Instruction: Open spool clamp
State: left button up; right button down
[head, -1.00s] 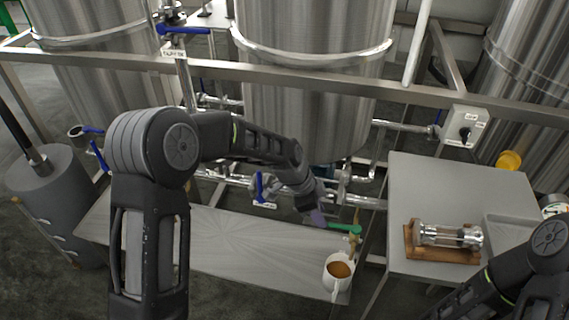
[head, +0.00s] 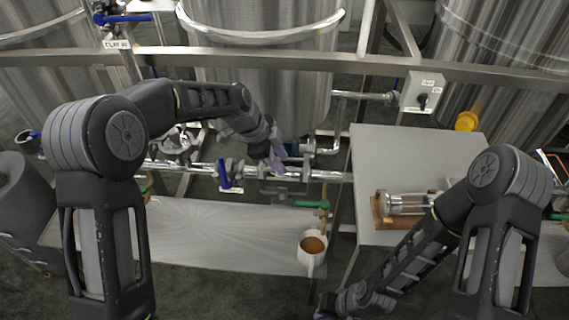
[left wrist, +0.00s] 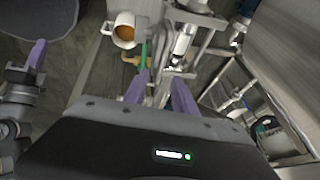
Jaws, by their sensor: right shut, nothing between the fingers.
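The steel pipe run (head: 325,176) passes low under the middle tank. My left gripper (head: 277,163) is at this pipe, beside pipe fittings to the right of a blue valve handle (head: 224,174). In the left wrist view my left gripper (left wrist: 160,92) has its two purple fingers apart, with steel fittings (left wrist: 164,76) beyond and between them. I cannot clearly tell the spool clamp from the other fittings or whether it is latched. My right gripper (head: 322,310) is low at the bottom edge, away from the pipe, shut and empty.
A mug of brown liquid (head: 309,262) and a green-handled valve (head: 312,204) are near the low bench's (head: 225,225) right end. A glass-and-steel spool lies on a wooden cradle (head: 378,217) on the right table (head: 400,150). A switch box (head: 423,92) hangs on the frame rail.

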pick_arm(q)
jog(key=shift+x, duration=1.65)
jog(key=shift+c, duration=0.3)
grip_shut()
